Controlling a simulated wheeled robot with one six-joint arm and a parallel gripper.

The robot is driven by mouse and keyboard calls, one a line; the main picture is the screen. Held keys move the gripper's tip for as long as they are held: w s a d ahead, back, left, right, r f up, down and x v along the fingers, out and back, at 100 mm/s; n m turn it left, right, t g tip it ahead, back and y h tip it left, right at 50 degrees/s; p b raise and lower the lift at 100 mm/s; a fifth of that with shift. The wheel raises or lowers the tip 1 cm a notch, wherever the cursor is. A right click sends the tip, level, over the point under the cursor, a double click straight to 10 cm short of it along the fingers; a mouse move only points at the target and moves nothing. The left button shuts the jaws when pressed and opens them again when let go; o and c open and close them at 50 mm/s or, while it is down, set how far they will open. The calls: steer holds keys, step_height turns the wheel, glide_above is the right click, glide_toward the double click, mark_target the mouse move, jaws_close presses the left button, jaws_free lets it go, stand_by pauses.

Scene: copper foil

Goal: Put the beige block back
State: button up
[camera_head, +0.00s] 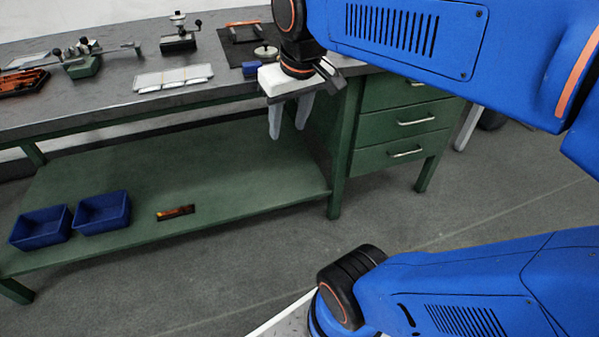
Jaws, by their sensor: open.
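I cannot clearly pick out a beige block in the head view. Several pale flat pieces (174,78) lie side by side near the front edge of the workbench (110,106), but I cannot tell whether one of them is the block. My gripper (287,131) has a white body and two grey fingers pointing down. The fingers are apart, with nothing visible between them. It shows in front of the bench's front edge, to the right of the pale pieces. My blue arm hides part of the bench's right side.
A small dark blue item (250,68) and a dark mat (233,47) are beside my gripper. A black stand (179,38) and a green-based tool (84,66) stand farther left. Blue bins (103,212) and an orange-brown piece (175,212) lie on the green lower shelf. Green drawers (400,135) are at right.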

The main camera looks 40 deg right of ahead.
steer(key=s+a+f+t, duration=0.1)
steer(key=s+f, duration=0.5)
steer(key=f, duration=0.3)
steer(key=shift+s+a+n, duration=0.3)
steer(key=shift+s+a, duration=0.1)
